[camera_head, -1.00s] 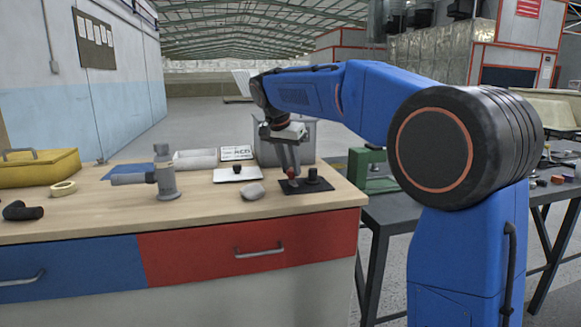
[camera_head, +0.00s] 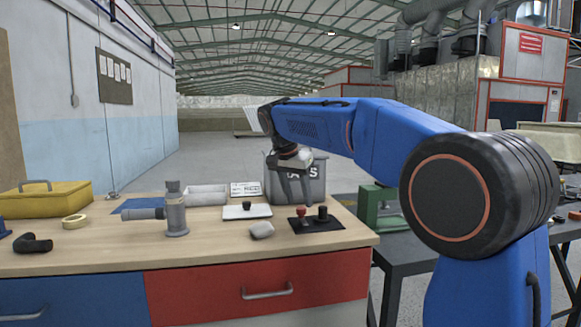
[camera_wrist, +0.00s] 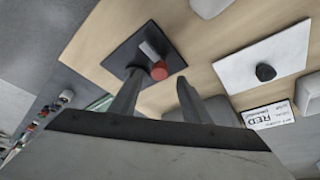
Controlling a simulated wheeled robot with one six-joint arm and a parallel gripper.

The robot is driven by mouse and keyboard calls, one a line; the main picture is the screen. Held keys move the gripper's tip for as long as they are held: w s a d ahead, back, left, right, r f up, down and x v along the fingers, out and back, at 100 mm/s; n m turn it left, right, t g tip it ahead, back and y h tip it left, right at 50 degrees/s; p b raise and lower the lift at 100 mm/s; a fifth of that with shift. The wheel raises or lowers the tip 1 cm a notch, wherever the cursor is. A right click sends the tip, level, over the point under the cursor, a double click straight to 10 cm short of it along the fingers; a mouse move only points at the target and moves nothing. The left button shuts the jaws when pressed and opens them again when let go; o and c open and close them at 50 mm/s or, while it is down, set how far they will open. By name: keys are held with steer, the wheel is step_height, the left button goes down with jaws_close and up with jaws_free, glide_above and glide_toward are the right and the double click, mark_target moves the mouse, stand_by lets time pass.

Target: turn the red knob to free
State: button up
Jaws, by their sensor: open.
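The red knob (camera_head: 300,212) stands on a black plate (camera_head: 320,226) near the right end of the wooden bench, beside a dark knob (camera_head: 322,214). My gripper (camera_head: 295,200) is open and empty, pointing down just above and around the red knob's position in the picture; it appears clear of the knob. In the wrist view, the red knob (camera_wrist: 160,70) lies just beyond my spread fingers (camera_wrist: 156,88), on the black plate (camera_wrist: 122,58). A pale grey bar beside the knob also shows there. Any marking for free cannot be read.
A grey bin (camera_head: 315,178) stands behind. A green machine (camera_head: 376,203) is to the right.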

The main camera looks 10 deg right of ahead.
steer(key=v, duration=1.4)
steer(key=shift+r, duration=0.15)
steer(key=shift+s, duration=0.15)
steer(key=s+d+f+n+y, duration=0.1)
steer(key=s+d+f+n, duration=0.2)
steer(key=s+d+f, duration=0.45)
steer(key=s+d+f+n+y, duration=0.15)
steer(key=s+f, duration=0.35)
steer(key=s, duration=0.6)
steer(key=s+d+f+n+t, duration=0.1)
steer(key=s+f+n, duration=0.1)
steer(key=s+f, duration=0.8)
steer(key=s+d+f+n, duration=0.2)
steer(key=s+f, duration=0.7)
steer(key=f, duration=0.5)
steer(key=shift+s+f+n+t+y, duration=0.25)
steer(key=shift+s+n+t+y, duration=0.1)
steer(key=shift+s+t, duration=0.05)
steer(key=shift+d, duration=0.1)
